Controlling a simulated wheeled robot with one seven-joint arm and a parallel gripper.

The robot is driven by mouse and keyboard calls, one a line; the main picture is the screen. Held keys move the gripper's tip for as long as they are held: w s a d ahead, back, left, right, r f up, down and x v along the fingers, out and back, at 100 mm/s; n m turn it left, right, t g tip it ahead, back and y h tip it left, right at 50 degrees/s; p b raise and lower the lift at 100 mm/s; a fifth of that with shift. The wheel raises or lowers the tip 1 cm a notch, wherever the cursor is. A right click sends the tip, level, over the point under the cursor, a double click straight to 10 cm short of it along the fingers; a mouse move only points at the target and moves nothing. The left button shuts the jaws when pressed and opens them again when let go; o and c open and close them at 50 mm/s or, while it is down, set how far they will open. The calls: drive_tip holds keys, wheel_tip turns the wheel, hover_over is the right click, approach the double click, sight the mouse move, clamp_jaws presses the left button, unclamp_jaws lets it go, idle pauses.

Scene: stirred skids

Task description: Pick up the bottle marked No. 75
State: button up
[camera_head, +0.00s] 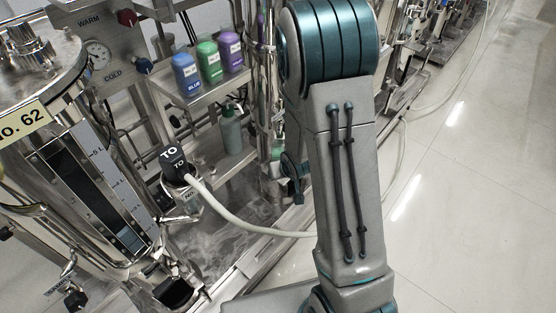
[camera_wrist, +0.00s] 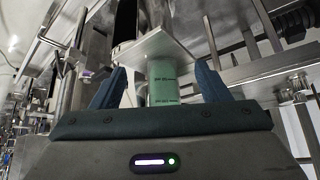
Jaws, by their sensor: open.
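Three bottles stand on the upper shelf in the head view: a blue one (camera_head: 187,74), a green one (camera_head: 209,62) and a purple one (camera_head: 231,52). Their number labels are too small to read surely. A grey-green bottle (camera_head: 231,131) stands on the lower level. In the wrist view my gripper (camera_wrist: 160,86) is open, with a green bottle (camera_wrist: 162,84) showing between its two dark blue fingers. Gaps show on both sides of that bottle, and its top is hidden by a plate. Its printed label is unreadable. I cannot tell which one bears No. 75.
A metal plate (camera_wrist: 153,47) lies just above the bottle in the wrist view. A steel tank marked No. 62 (camera_head: 22,122) stands at the left. A pale hose (camera_head: 230,216) runs from a black TO plug (camera_head: 174,160) across the skid. The floor (camera_head: 470,200) at right is clear.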

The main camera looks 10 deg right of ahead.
sight(279, 156)
drive_tip(key=shift+w, duration=0.95)
drive_tip(key=w, duration=0.2)
drive_tip(key=w+f+b, duration=0.1)
drive_tip(key=w, duration=0.2)
drive_tip(key=shift+w+a, duration=0.1)
drive_tip(key=c, duration=1.3)
drive_tip(key=shift+o, duration=0.2)
